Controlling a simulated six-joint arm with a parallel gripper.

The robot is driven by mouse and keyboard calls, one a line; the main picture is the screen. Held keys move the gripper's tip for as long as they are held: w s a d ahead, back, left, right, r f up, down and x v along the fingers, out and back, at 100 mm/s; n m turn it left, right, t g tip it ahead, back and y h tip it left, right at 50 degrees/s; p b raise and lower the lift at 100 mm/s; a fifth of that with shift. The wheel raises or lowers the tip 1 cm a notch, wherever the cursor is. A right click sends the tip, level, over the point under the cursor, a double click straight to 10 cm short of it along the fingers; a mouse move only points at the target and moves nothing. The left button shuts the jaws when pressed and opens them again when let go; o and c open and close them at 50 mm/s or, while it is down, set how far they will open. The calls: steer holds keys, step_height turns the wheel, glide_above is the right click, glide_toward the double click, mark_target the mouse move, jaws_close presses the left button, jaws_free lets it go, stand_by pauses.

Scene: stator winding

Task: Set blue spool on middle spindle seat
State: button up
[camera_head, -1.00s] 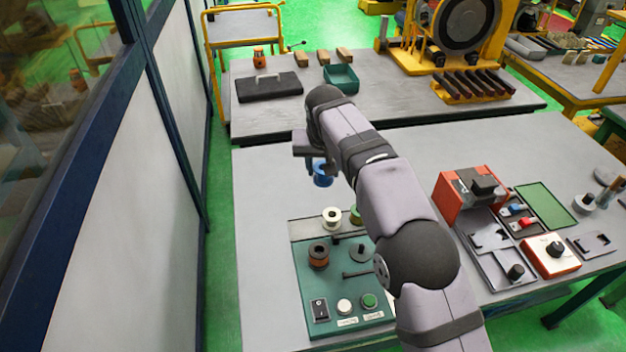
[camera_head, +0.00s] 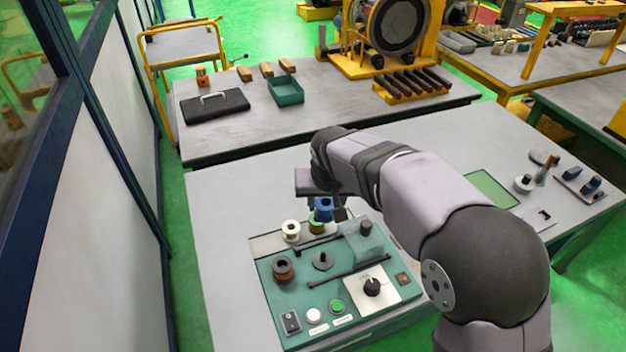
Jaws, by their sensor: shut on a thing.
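The blue spool (camera_head: 323,209) is held in my gripper (camera_head: 322,197), which is shut on it. It hangs just behind the teal winding panel (camera_head: 262,275), and in the picture it overlaps the top of the olive-green spool (camera_head: 316,227). I cannot tell how high it is above the surface. A dark round seat with an upright post, the middle spindle seat (camera_head: 323,261), stands bare on the panel, nearer than the blue spool. A copper-brown spool (camera_head: 283,269) sits left of it. The fingertips are partly hidden by the spool and wrist.
A white spool (camera_head: 291,231) stands left of the green one. A long dark bar (camera_head: 348,271) lies across the panel in front of the seat. A teal block with a dark knob (camera_head: 366,229) stands to the right. The tabletop left of the panel (camera_head: 222,240) is clear.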

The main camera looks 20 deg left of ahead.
steer(key=n, duration=0.1)
glide_above(323, 253)
steer(key=s+d, duration=0.1)
steer(key=d, duration=0.1)
step_height(323, 253, down, 6)
steer(key=shift+w+a+n+y, duration=0.15)
steer(key=shift+w+a+n, duration=0.15)
steer(key=shift+a, duration=0.2)
steer(key=shift+w+a+n+y, duration=0.15)
steer(key=shift+w+a+n, duration=0.15)
steer(key=shift+a, duration=0.2)
steer(key=shift+s+f+b, duration=0.1)
steer(key=shift+f+b, duration=1.5)
steer(key=shift+f, duration=0.4)
steer(key=shift+f, duration=0.25)
steer(key=shift+f+b, duration=0.35)
steer(key=shift+b, duration=0.05)
steer(key=shift+f+b, duration=0.45)
steer(key=shift+f, duration=0.15)
steer(key=shift+f, duration=0.35)
